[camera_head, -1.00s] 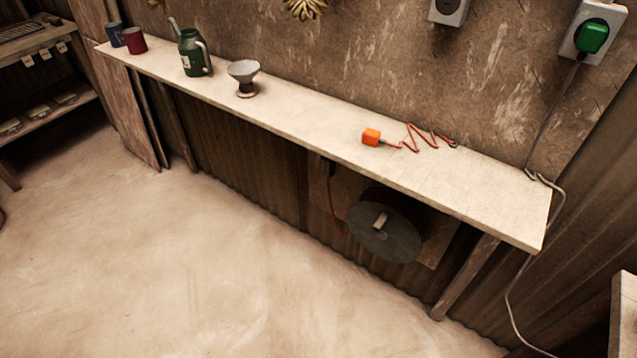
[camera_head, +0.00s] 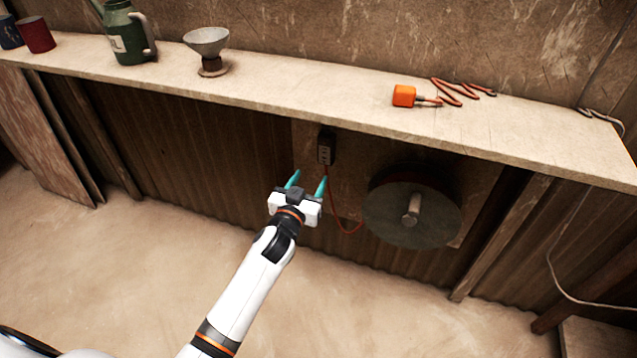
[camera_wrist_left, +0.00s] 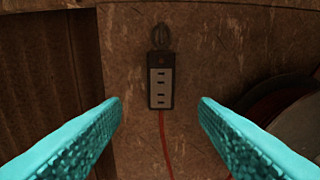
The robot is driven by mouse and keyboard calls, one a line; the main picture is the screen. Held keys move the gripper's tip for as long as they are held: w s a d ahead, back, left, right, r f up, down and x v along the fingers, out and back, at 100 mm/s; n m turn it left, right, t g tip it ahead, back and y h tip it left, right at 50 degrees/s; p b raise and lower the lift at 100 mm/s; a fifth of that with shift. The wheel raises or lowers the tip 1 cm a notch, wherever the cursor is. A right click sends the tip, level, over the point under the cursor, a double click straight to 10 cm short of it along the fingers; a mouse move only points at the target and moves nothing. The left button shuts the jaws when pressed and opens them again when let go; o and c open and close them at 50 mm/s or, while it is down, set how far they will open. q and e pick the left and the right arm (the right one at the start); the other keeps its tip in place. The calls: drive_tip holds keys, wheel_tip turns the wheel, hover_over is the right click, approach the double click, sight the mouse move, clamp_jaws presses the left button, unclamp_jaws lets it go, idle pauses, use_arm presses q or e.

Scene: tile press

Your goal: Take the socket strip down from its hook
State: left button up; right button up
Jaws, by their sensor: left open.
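The socket strip (camera_head: 326,148) is a small dark block with a pale face, hanging upright on a board under the shelf. In the left wrist view the socket strip (camera_wrist_left: 161,86) shows several slots and a red cord running down from it. A dark hook (camera_wrist_left: 161,37) shows at its top. My left gripper (camera_head: 307,182) is open, just below and left of the strip in the head view. In the wrist view its teal fingers (camera_wrist_left: 160,112) stand apart on either side of the strip, not touching it. My right gripper is not in view.
A dark cable reel (camera_head: 385,215) is mounted right of the strip, with the red cord (camera_head: 345,225) looping near it. The floor in front is clear.

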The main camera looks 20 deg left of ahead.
sight(326, 150)
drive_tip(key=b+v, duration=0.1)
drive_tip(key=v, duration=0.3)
use_arm(q)
drive_tip(key=w, duration=0.2)
drive_tip(key=w+b, duration=0.1)
drive_tip(key=w, duration=0.2)
drive_tip(key=w+b, duration=0.1)
drive_tip(key=w, duration=0.1)
drive_tip(key=shift+w+d+r, duration=0.35)
drive_tip(key=shift+w+r, duration=0.05)
drive_tip(key=w+b, duration=0.2)
drive_tip(key=w, duration=0.1)
drive_tip(key=shift+w+d, duration=0.1)
drive_tip(key=shift+w, duration=0.65)
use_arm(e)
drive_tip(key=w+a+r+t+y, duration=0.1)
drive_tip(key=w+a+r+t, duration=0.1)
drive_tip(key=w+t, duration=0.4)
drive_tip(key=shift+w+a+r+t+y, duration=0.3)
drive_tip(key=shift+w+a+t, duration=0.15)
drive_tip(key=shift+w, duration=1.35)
use_arm(q)
drive_tip(key=shift+r, duration=0.1)
drive_tip(key=shift+c, duration=0.2)
drive_tip(key=c, duration=0.5)
drive_tip(key=shift+o, duration=0.2)
drive_tip(key=shift+r, duration=0.1)
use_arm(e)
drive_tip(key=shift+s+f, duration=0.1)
